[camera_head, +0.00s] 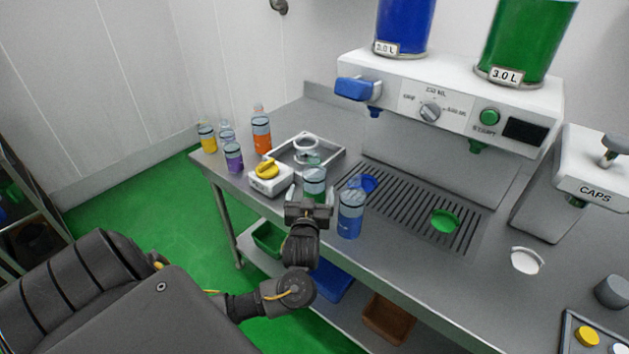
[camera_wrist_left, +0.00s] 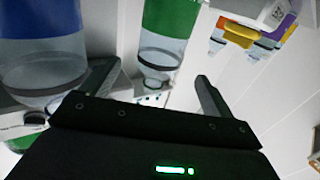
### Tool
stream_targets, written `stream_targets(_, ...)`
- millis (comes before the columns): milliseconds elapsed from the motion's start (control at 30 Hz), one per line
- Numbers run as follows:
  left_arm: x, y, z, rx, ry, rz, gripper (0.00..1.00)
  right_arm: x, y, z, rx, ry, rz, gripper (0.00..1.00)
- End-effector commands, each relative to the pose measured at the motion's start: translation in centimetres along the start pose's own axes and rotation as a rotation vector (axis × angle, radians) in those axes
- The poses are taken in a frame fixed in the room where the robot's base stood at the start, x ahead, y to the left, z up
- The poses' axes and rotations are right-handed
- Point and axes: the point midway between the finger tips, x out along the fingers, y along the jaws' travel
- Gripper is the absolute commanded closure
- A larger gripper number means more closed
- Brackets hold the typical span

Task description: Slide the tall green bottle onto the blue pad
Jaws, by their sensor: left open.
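The tall green bottle (camera_head: 314,178) stands upright near the table's front edge, just behind my left gripper (camera_head: 308,208), which hides its lower part. My left gripper is open and empty. In the left wrist view, which is upside down, the green bottle (camera_wrist_left: 168,30) shows between the two fingers of the left gripper (camera_wrist_left: 157,73) and seems to be just beyond them; I cannot tell if they touch. The blue pad (camera_head: 364,183) lies on the slotted grate, to the right of the green bottle. My right gripper is not in view.
A blue bottle (camera_head: 350,216) stands close on the right, beside the gripper; it also shows in the wrist view (camera_wrist_left: 55,60). A white scale with a yellow knob (camera_head: 267,178) is on the left. A green pad (camera_head: 445,221) lies farther right on the grate (camera_head: 405,208).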

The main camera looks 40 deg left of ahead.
Motion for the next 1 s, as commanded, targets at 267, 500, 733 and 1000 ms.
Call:
stream_targets(267, 5.1, -0.1, -0.3, 0.004, 0.004, -0.002, 0.13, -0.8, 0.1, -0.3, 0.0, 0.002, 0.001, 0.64)
stream_targets(500, 8.2, -0.1, -0.2, 0.002, 0.002, -0.002, 0.13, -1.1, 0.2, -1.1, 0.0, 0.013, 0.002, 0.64)
stream_targets(733, 9.2, -0.1, -0.1, -0.001, 0.0, -0.001, 0.13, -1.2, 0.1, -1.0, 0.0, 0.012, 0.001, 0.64)
stream_targets(1000, 9.2, -0.1, -0.1, -0.001, 0.0, -0.001, 0.19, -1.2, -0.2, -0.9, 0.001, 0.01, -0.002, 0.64)
